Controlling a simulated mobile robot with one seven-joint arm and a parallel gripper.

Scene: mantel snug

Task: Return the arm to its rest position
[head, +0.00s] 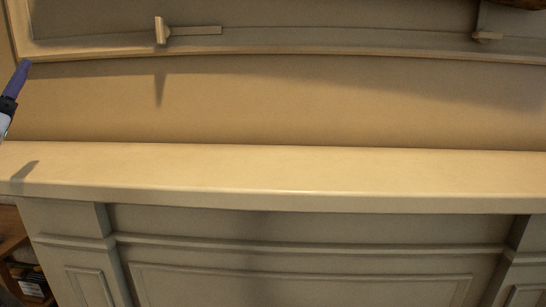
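Part of my gripper (16,80) shows at the far left edge of the head view, with a blue-purple tip, a black section and a pale part below. It appears in front of the wall above the left end of the mantel shelf (270,172). The rest of it and most of my arm are out of frame. Only one finger-like part shows, so I cannot tell whether it is open or shut. Nothing held is visible. A shadow falls on the left end of the shelf.
The cream mantel shelf runs across the view and is bare. Above it is a tan wall (270,105) and a framed panel with a small latch-like fitting (161,31). Grey panelling (300,285) lies below. A wooden shelf with dark items (28,280) is at the lower left.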

